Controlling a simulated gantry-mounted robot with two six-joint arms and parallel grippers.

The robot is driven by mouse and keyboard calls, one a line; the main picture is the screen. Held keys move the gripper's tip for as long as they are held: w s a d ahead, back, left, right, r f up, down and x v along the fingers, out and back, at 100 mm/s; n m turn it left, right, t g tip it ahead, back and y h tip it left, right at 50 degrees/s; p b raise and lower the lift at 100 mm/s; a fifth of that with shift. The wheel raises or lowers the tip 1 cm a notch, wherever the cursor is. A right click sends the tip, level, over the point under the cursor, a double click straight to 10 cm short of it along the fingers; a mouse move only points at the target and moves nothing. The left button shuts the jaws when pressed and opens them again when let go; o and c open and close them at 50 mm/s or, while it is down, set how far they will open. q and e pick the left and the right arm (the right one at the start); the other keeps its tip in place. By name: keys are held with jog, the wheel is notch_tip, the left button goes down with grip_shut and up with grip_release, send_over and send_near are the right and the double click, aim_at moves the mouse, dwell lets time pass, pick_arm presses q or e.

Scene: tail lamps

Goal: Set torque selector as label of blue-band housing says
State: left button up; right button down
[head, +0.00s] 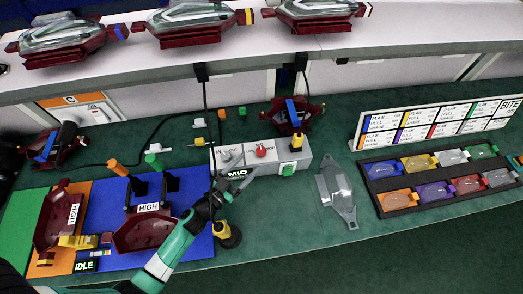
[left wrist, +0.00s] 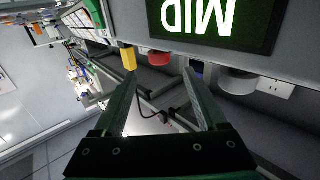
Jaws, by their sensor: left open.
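The grey control box (head: 275,170) stands mid-table, its lit display (head: 237,175) reading MID. A grey knob (head: 226,156), which looks like the selector, sits on top left of a red button (head: 260,152). In the left wrist view the display (left wrist: 205,18) is upside down and the grey knob (left wrist: 238,82) is right of the fingers. My left gripper (head: 214,196) is open and empty, close to the box's front left end, apart from the knob. A dark red housing (head: 145,232) on the blue mat has a label (head: 148,207) reading HIGH. My right gripper is out of view.
Another dark red housing (head: 55,222), also labelled HIGH, is on the orange mat (head: 78,195). A blue-strapped housing (head: 290,118) stands behind the box. A clear lens (head: 338,195) lies right of it, then a lens tray (head: 372,172).

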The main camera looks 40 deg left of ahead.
aim_at(261, 150)
pick_arm(q)
jog(key=w, duration=0.2)
jog(key=w+b, duration=0.1)
jog(key=w, duration=0.4)
jog(key=shift+w+a+b, duration=0.3)
jog(key=shift+w+a, duration=0.05)
jog(key=shift+w, duration=0.05)
grip_shut()
jog(key=shift+r, duration=0.1)
